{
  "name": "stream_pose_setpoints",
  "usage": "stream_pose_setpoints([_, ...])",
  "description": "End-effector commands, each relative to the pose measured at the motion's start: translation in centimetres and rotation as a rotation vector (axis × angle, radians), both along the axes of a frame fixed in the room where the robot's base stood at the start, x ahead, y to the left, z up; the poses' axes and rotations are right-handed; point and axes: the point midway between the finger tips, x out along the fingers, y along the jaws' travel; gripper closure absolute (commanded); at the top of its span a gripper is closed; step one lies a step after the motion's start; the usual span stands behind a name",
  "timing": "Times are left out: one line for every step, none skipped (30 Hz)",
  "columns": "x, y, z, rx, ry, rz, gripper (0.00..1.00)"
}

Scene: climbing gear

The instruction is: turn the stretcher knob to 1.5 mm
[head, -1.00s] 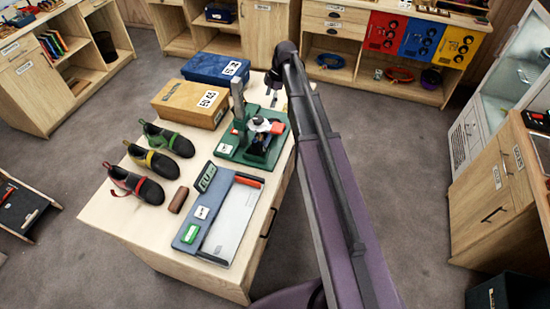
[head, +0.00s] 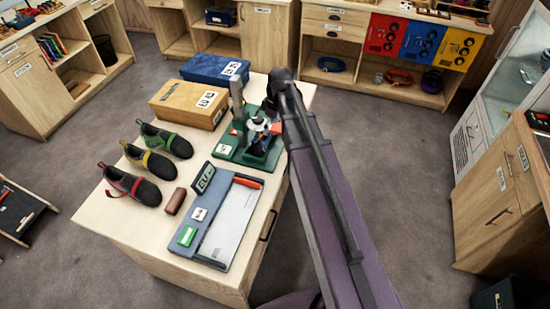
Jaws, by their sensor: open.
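The shoe stretcher stands on the worktop as a green base (head: 232,156) with a grey upright post (head: 237,101) and a dark and white mechanism (head: 260,128) on top. I cannot make out the knob or its scale at this size. My gripper (head: 268,108) is at the stretcher's upper right side, close to the mechanism and partly hidden behind my own arm. It is open and I see nothing in it. Whether it touches the stretcher I cannot tell.
Several climbing shoes (head: 146,164), a brown block (head: 175,201) and a blue-grey measuring board (head: 231,224) lie on the table (head: 110,215).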

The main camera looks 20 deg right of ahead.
Motion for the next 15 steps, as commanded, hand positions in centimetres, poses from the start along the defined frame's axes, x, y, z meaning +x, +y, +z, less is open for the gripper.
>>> stream_pose_setpoints([-0.8,0.1,-0.4,-0.008,0.004,-0.027,0.0])
stream_pose_setpoints([-1.1,0.2,-0.6,-0.012,0.006,-0.044,0.0])
stream_pose_setpoints([-1.5,0.3,-0.7,-0.019,0.009,-0.07,0.0])
stream_pose_setpoints([-1.8,0.3,-0.9,-0.023,0.012,-0.088,0.0])
stream_pose_setpoints([-2.1,0.3,-1.0,-0.029,0.014,-0.106,0.0])
stream_pose_setpoints([-2.5,0.4,-1.2,-0.036,0.016,-0.13,0.0])
stream_pose_setpoints([-2.8,0.5,-1.3,-0.041,0.018,-0.148,0.0])
stream_pose_setpoints([-3.1,0.5,-1.4,-0.045,0.021,-0.166,0.0])
stream_pose_setpoints([-3.5,0.6,-1.6,-0.051,0.022,-0.19,0.0])
stream_pose_setpoints([-3.8,0.6,-1.7,-0.056,0.024,-0.209,0.0])
stream_pose_setpoints([-4.1,0.7,-1.8,-0.061,0.027,-0.227,0.0])
stream_pose_setpoints([-4.5,0.7,-2.0,-0.067,0.029,-0.251,0.0])
stream_pose_setpoints([-4.8,0.8,-2.1,-0.072,0.031,-0.27,0.0])
stream_pose_setpoints([-5.1,0.8,-2.2,-0.078,0.032,-0.289,0.0])
stream_pose_setpoints([-5.5,0.9,-2.4,-0.084,0.034,-0.312,0.0])
